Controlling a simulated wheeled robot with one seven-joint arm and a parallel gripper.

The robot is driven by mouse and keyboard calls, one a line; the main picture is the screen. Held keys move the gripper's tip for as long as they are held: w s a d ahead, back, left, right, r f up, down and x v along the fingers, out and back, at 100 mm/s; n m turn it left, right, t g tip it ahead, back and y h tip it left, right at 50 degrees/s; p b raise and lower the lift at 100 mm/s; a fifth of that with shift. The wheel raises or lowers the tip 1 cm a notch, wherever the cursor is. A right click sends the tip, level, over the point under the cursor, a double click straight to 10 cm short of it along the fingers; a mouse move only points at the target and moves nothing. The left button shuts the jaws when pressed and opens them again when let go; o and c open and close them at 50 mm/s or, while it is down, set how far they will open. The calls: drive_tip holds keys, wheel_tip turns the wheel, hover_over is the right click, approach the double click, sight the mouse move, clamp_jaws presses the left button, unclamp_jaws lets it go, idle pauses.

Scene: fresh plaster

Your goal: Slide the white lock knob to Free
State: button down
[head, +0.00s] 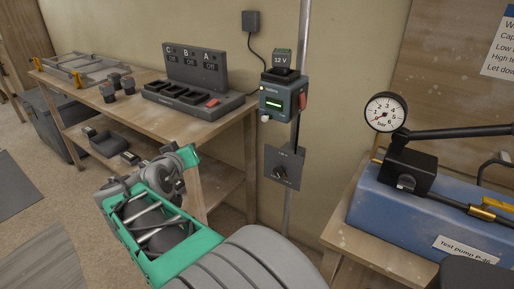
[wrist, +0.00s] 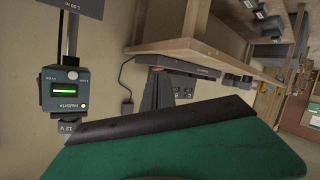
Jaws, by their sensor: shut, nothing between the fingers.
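The white lock knob (head: 265,117) sits on the lower front of a dark teal instrument (head: 280,100) on a vertical pole. In the wrist view, the instrument (wrist: 66,92) appears upside down, with a lit green display. There the knob (wrist: 73,75) shows small, beside tiny lettering that seems to read Lock and Free. I cannot clearly tell its exact position in the slot. My gripper (head: 188,155) is shut and empty, left of and below the instrument, well apart from the knob. A large green and dark part of my gripper (wrist: 165,125) fills the bottom of the wrist view.
A dark charging rack (head: 195,85) stands on the wooden bench (head: 150,125) at left. A grey plate (head: 282,167) with a dark knob hangs below the instrument. A blue test pump (head: 410,205) with a gauge stands at right. The space in front of the instrument looks clear.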

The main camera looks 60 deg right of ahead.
sight(266, 118)
drive_tip(key=s+d+r+m+g+h+b, duration=0.2)
drive_tip(key=s+d+r+g+h+b, duration=0.3)
drive_tip(key=s+d+h, duration=0.5)
drive_tip(key=d, duration=0.2)
drive_tip(key=s+d+y, duration=0.1)
drive_tip(key=d, duration=0.2)
drive_tip(key=d+y, duration=0.1)
drive_tip(key=d, duration=0.2)
drive_tip(key=shift+s+d+p, duration=0.15)
drive_tip(key=shift+s+p, duration=0.2)
drive_tip(key=shift+p, duration=0.05)
drive_tip(key=shift+s+f, duration=0.35)
drive_tip(key=shift+f, duration=0.1)
